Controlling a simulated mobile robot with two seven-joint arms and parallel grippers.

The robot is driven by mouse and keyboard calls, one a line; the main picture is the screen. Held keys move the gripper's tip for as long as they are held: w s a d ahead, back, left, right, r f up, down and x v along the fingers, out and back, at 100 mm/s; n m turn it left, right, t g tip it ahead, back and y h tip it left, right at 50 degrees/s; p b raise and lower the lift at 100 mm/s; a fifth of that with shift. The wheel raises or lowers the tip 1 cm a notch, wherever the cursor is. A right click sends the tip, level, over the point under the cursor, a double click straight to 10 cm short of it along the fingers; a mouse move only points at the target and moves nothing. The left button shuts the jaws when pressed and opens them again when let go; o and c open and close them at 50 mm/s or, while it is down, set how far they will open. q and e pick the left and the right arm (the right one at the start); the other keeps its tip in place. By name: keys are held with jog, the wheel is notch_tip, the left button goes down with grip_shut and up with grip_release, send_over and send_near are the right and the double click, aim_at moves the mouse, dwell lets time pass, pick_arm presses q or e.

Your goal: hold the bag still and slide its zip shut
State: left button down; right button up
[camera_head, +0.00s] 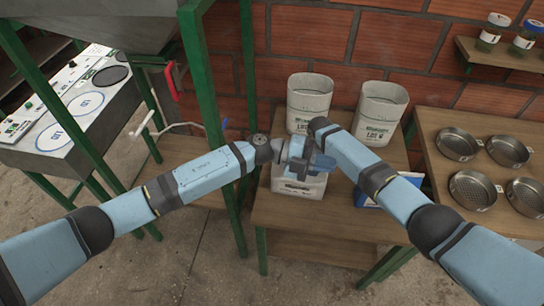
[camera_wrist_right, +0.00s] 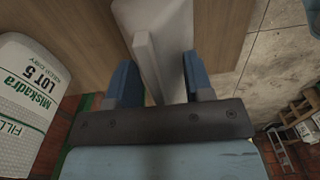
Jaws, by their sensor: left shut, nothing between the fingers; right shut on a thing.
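A pale grey-white bag (camera_head: 298,187) with dark lettering stands at the front of the wooden bench (camera_head: 310,224). Its upper part and zip are hidden by my grippers. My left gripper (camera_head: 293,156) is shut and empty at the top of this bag. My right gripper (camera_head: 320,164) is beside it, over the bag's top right. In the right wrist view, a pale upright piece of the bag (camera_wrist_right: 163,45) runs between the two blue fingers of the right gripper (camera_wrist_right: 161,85). I cannot make out the zip's slider.
Two similar open-topped bags (camera_head: 309,103) (camera_head: 380,112) stand behind. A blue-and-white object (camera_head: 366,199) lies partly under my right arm. Round metal sieves (camera_head: 473,190) are on the right table. A green post (camera_head: 206,90) rises left of the bench; jars (camera_head: 493,30) stand on a shelf.

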pick_arm(q)
jog(key=w+a+n+t+h, duration=0.1)
jog(key=w+a+n+t, duration=0.15)
jog(key=n+t, duration=0.8)
jog(key=w+a+n+t+h, duration=0.15)
jog(key=a+n+t, duration=0.4)
jog(key=n, duration=0.85)
jog(key=s+a+f+n+t+y, duration=0.1)
jog(key=a+f+n+t+y, duration=0.1)
jog(key=a+f+n+y, duration=0.75)
jog(key=s+a+f+n+t+y, duration=0.15)
jog(key=f+n+y, duration=0.45)
jog(key=n, duration=0.9)
jog(key=shift+t, duration=0.45)
jog(key=shift+s+d+x, duration=0.1)
jog(key=shift+d+x, duration=0.25)
jog(key=shift+x, duration=1.8)
jog(key=shift+s+d+x, duration=0.1)
jog(key=shift+d+x, duration=0.2)
jog(key=shift+x, duration=1.9)
jog(key=shift+s+d+x, duration=0.1)
jog(key=shift+d+x, duration=0.25)
jog(key=shift+x, duration=1.8)
jog(key=shift+f, duration=0.1)
